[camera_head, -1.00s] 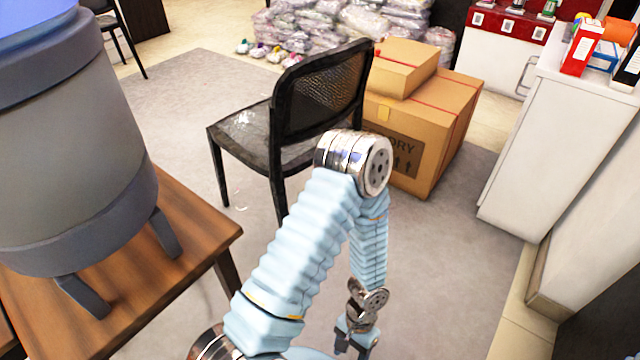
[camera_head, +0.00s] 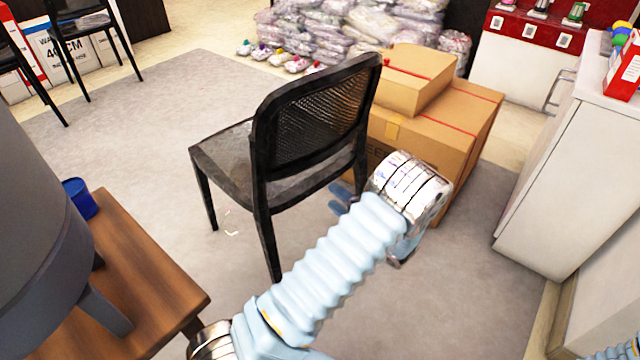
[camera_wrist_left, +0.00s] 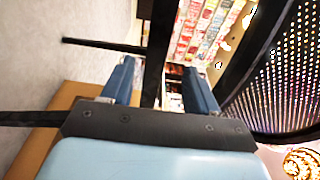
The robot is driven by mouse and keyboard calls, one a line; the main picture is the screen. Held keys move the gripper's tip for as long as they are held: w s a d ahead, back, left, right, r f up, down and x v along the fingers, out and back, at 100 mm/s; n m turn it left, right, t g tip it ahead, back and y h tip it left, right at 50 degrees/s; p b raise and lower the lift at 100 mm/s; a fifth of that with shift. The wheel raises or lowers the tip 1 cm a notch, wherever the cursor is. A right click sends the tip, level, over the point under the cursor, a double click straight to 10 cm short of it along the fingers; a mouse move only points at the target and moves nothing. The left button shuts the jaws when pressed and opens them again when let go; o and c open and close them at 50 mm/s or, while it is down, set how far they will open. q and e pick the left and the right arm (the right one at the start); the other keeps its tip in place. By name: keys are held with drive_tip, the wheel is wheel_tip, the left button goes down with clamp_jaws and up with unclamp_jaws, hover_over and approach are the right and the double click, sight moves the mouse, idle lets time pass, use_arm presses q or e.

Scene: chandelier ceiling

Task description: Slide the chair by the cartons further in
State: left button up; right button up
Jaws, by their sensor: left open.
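The black chair (camera_head: 310,115) with a mesh back stands upright on the grey rug, its back towards me. The large carton (camera_head: 465,115) and a smaller carton (camera_head: 412,75) on top stand just right of and behind it. My left gripper (camera_head: 345,197) is by the chair's right rear leg, partly hidden behind my forearm. In the left wrist view, the gripper (camera_wrist_left: 160,72) is open, and a black chair post (camera_wrist_left: 158,45) shows between its two blue fingers. I cannot tell whether they touch it. The mesh back (camera_wrist_left: 285,75) shows at right. My right gripper is out of view.
A wooden table (camera_head: 150,275) with a large grey container (camera_head: 40,220) is at the left. A white cabinet (camera_head: 565,170) stands at the right. Wrapped bundles (camera_head: 330,30) lie behind the chair. The rug (camera_head: 130,120) is clear left of the chair.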

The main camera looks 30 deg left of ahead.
sight(319, 185)
use_arm(q)
drive_tip(key=b+x, duration=0.2)
drive_tip(key=x, duration=0.5)
drive_tip(key=shift+f, duration=0.1)
drive_tip(key=shift+w+a, duration=0.1)
drive_tip(key=shift+a, duration=0.45)
clamp_jaws()
idle(0.7)
